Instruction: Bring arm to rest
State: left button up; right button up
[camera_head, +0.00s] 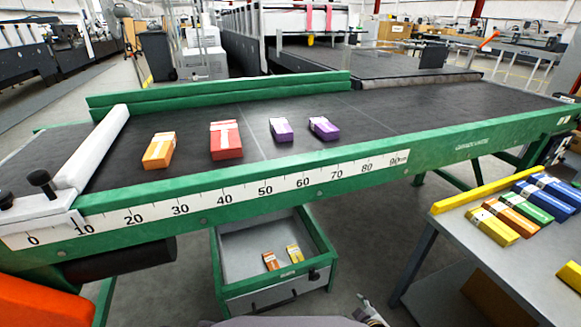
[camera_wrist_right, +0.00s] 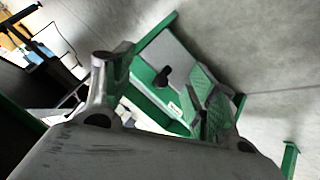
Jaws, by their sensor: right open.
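My right gripper (camera_head: 370,310) shows only partly at the bottom edge of the head view, low in front of the conveyor and to the right of the bin. In the right wrist view my right gripper (camera_wrist_right: 163,85) has its two fingers spread apart with nothing held between them. Behind the fingers, that view shows the green-rimmed grey bin (camera_wrist_right: 168,52) below the conveyor. My left gripper is in neither view.
The green-framed conveyor (camera_head: 350,110) carries an orange box (camera_head: 159,151), a red box (camera_head: 226,141) and two purple boxes (camera_head: 281,130). Below it, the bin (camera_head: 245,245) holds two small boxes. A grey table (camera_head: 470,262) with several coloured boxes stands at right.

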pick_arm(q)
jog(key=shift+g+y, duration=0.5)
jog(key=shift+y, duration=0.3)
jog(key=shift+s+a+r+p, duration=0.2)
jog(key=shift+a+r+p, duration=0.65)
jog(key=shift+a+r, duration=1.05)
pick_arm(e)
jog(key=s+d+r+m+g, duration=0.1)
jog(key=s+r+m+g, duration=0.4)
jog(key=s+r, duration=0.6)
jog(key=shift+s+r+m+g+h, duration=0.3)
jog(key=shift+s+r+m, duration=0.15)
jog(key=shift+m, duration=0.25)
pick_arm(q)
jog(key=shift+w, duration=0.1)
pick_arm(e)
jog(key=shift+w, duration=0.15)
